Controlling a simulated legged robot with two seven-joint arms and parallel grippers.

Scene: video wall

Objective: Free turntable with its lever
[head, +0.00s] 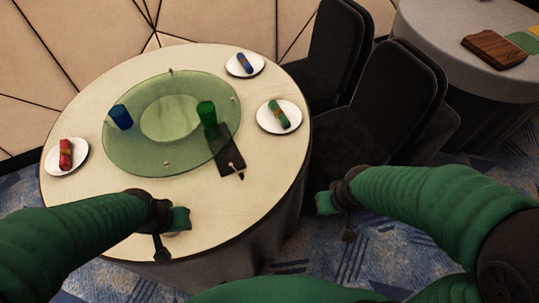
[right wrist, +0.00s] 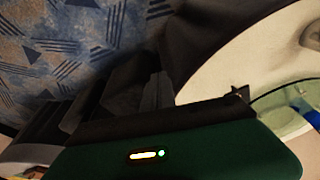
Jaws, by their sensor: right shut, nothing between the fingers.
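The turntable (head: 195,80) is a translucent green disc in the middle of a round cream table. A dark flat block (head: 224,158) lies at its near right edge, overlapping the rim. A small light lever (head: 236,170) with a dark tip sticks out at the block's near end. My left gripper (head: 160,250) is above the table's near edge, well short of the turntable, pointing down; its finger gap is too small to make out. My right gripper (head: 348,236) is shut and empty, right of the table over the floor. Part of the turntable also shows in the right wrist view (right wrist: 280,94).
A blue cup (head: 121,116) and a green cup (head: 207,112) stand on the turntable. White plates with rolled napkins (head: 66,155) sit around it. Black chairs (head: 375,115) stand right of the table. Another table (head: 455,55) is at the back right.

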